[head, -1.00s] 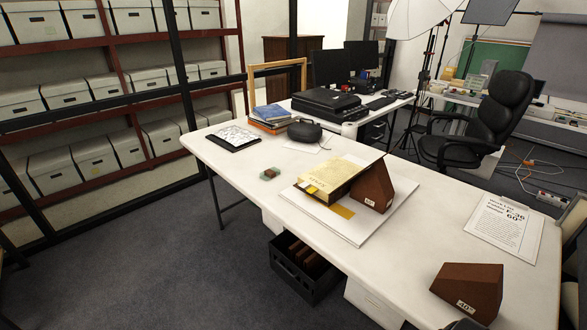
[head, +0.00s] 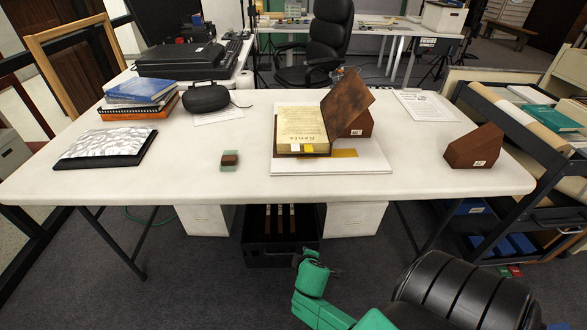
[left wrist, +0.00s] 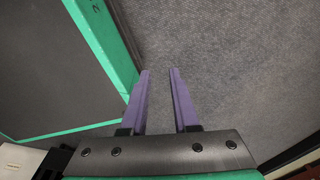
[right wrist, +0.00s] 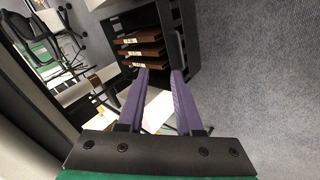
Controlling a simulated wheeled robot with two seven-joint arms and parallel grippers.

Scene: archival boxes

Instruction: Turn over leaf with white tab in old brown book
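The old brown book (head: 301,128) lies open on a white board on the table in the head view. Its cover (head: 347,100) leans back against a brown wedge (head: 360,126). My left gripper (left wrist: 159,70) is open and empty over grey carpet in the left wrist view. My right gripper (right wrist: 160,72) is open and empty, pointing toward a black crate. Both grippers are away from the book.
The black crate (head: 279,251) holds brown pieces under the table (head: 220,184). A second wedge (head: 474,147) stands at the table's right. A small green-and-brown block (head: 229,159) lies left of the book. A black chair (head: 465,291) stands at the front right.

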